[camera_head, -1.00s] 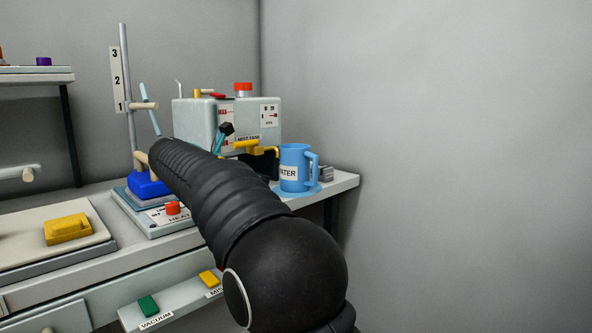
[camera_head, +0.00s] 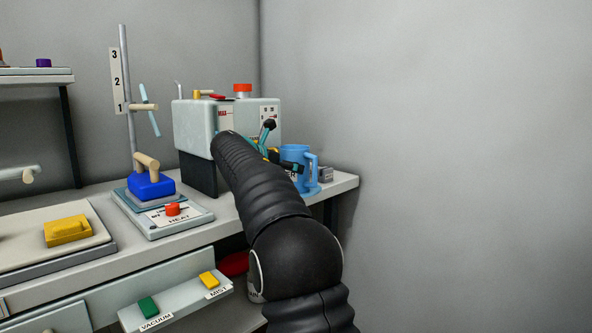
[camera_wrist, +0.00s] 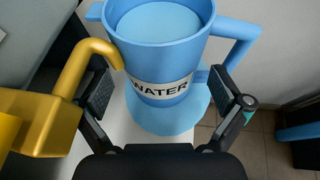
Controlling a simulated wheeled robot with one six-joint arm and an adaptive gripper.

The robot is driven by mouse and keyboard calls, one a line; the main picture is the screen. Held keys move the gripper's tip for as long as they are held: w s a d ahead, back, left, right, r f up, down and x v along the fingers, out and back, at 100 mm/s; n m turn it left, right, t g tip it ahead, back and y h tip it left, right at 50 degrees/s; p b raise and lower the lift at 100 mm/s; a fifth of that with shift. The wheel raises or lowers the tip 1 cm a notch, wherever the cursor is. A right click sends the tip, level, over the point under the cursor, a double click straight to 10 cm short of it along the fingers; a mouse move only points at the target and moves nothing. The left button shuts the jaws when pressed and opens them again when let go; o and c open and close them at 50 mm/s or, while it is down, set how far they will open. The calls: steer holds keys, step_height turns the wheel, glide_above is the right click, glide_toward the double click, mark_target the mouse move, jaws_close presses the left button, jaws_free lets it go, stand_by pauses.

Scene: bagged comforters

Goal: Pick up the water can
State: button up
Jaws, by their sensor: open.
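The blue water can (camera_head: 298,158) stands at the right end of the counter, partly hidden behind my gripper (camera_head: 283,158) in the head view. In the wrist view the can (camera_wrist: 160,58) is upright, with a white WATER label, a pale blue inside, and its handle on the right. My gripper (camera_wrist: 167,100) is open, one finger on each side of the can's lower front. The right finger is close to the foot of the handle. Whether either finger touches the can cannot be told.
A yellow spout (camera_wrist: 82,68) is close by the left finger. The grey mist tank (camera_head: 195,125) stands left of the can. A blue iron (camera_head: 150,185) sits on a heat base further left. A small grey item (camera_head: 325,174) is right of the can, near the counter's end.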

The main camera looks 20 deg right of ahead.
steer(key=x, duration=0.4)
steer(key=shift+w+d+f, duration=0.15)
steer(key=shift+d+f, duration=0.05)
steer(key=shift+d, duration=0.15)
steer(key=shift+r, duration=0.1)
steer(key=c, duration=1.4)
